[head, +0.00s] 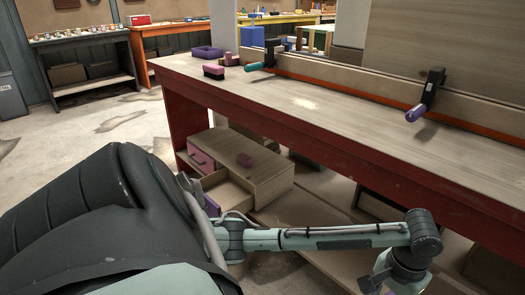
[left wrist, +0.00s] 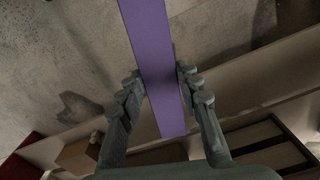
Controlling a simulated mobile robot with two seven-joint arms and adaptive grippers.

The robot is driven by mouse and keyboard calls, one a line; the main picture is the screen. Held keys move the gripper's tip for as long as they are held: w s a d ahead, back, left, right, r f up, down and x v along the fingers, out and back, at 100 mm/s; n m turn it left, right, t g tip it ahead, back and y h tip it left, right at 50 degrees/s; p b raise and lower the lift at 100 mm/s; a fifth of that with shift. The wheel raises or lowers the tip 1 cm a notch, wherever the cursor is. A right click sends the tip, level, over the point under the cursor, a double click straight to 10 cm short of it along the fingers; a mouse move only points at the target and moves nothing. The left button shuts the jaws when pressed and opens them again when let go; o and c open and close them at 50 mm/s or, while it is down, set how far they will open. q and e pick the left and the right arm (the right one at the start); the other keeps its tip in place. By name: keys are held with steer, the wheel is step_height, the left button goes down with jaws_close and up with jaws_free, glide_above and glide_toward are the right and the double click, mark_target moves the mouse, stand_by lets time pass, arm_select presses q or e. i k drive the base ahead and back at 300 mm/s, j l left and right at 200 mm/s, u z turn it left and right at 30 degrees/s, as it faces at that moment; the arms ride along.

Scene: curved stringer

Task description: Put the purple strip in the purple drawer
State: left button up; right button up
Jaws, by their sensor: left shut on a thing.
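The purple strip (left wrist: 148,32) is long and flat, and runs from the top of the left wrist view down between my fingers. My left gripper (left wrist: 163,84) is shut on it, one finger on each side. In the head view my left wrist is at the bottom right, and the fingers are mostly cut off by the edge. The drawer unit (head: 265,180) stands under the bench. Its upper drawer has a pink front (head: 201,160). A lower drawer (head: 229,196) is pulled open, its purple front (head: 212,206) partly hidden by my arm. My right gripper is not in view.
The red-sided workbench (head: 350,122) runs across above the drawer unit, with clamps (head: 427,96) along its back. A purple tray (head: 207,52) and a pink-topped block (head: 214,72) are at its far left.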

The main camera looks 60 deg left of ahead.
mark_target(221, 202)
steer(key=j+u, duration=0.15)
steer(key=j, duration=1.15)
steer(key=j+u, duration=0.15)
steer(key=j, duration=1.2)
steer(key=i+j+u, duration=0.15)
steer(key=j, duration=1.15)
steer(key=i, duration=0.1)
steer(key=j, duration=0.05)
